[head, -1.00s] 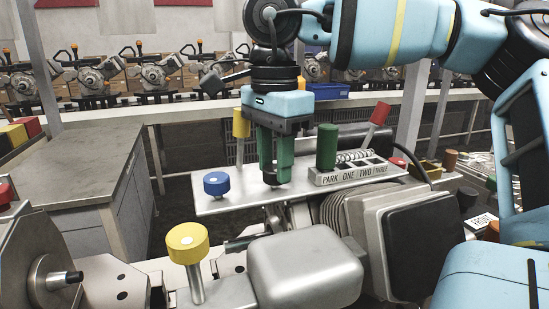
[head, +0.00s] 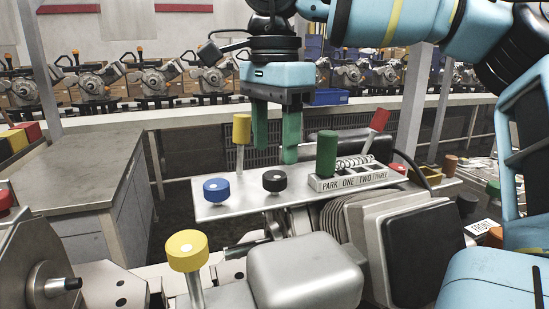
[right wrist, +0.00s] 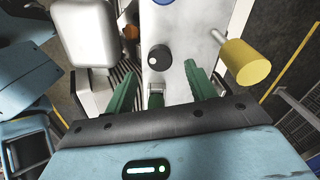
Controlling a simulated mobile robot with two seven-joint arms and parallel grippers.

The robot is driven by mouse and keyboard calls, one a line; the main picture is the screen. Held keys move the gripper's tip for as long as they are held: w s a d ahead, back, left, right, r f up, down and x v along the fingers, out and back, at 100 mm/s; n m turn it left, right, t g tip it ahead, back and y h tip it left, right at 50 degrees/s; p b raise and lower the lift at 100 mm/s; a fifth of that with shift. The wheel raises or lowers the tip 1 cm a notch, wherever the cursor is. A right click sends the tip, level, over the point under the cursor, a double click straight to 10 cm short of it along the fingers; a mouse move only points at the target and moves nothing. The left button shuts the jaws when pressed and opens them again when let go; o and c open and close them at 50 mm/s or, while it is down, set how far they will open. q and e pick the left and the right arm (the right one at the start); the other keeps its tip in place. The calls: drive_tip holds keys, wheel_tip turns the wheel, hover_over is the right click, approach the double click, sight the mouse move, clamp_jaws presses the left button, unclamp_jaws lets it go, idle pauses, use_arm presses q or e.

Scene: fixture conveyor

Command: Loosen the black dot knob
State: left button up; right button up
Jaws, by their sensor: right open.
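The black knob (head: 274,181) with a pale dot on its side stands on the grey metal plate (head: 225,208), right of the blue dot knob (head: 216,190). In the right wrist view the black knob (right wrist: 160,56) shows its pale dot at the left of its top, beyond the fingertips. My right gripper (head: 276,157) is open, with its green fingers spread and nothing between them. It hangs above and behind the black knob, apart from it. In the right wrist view the two fingers (right wrist: 158,76) stand either side of the knob's line. My left gripper is not in view.
A yellow knob on a post (head: 241,130) stands close behind the blue knob. A green cylinder (head: 327,153), a labelled tray (head: 350,182) and a red-tipped lever (head: 379,120) stand to the right. Another yellow knob (head: 187,250) is in front.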

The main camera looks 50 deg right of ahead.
sight(274, 174)
drive_tip(key=shift+r, duration=1.75)
